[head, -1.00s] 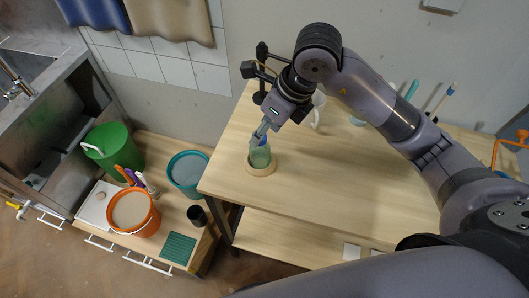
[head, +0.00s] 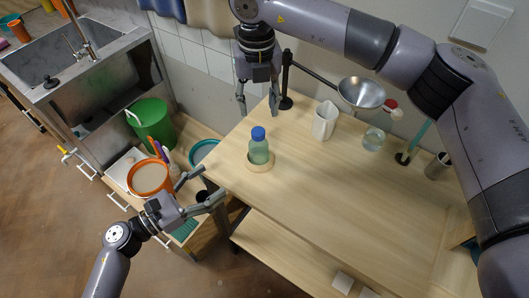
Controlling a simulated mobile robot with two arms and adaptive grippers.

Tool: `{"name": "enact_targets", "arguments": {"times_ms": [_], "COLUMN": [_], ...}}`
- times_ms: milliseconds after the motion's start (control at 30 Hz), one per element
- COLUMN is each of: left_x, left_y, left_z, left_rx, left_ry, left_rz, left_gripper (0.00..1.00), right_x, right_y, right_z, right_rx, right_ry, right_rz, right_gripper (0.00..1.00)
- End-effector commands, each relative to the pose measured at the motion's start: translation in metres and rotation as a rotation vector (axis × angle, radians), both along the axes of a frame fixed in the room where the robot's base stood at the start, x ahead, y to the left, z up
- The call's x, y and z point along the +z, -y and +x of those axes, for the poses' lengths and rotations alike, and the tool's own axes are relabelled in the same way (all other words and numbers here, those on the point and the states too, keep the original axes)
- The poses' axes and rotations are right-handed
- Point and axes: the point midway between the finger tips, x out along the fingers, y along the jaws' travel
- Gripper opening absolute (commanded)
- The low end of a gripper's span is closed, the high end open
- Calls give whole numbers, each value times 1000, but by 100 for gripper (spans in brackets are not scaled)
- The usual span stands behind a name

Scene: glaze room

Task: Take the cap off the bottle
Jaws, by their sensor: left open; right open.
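The bottle (head: 259,151) is green and translucent and stands upright in a round wooden holder (head: 260,167) near the table's left end. Its blue cap (head: 258,133) sits on top of it. My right gripper (head: 257,105) is open and empty, fingers pointing down, behind the bottle and apart from it. My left gripper (head: 213,182) is open and empty, off the table's left edge, to the left of and nearer than the bottle.
A white jug (head: 325,120) and a glass (head: 373,139) stand to the right. The table's front middle is clear.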

Motion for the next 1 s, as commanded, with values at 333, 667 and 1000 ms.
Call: {"name": "enact_targets", "arguments": {"times_ms": [333,667,1000], "left_x": [1,1,0], "left_y": [50,100,127], "left_z": [41,82,103], "left_rx": [3,5,4], "left_ry": [-1,-3,-6], "left_rz": [-8,-9,-7], "left_gripper": [67,67,67], "right_x": [0,0,0], "right_y": [0,0,0], "right_z": [0,-1,0], "right_rx": [3,4,4], "right_ry": [0,0,0], "right_rz": [2,2,2], "right_gripper": [44,44,44]}}
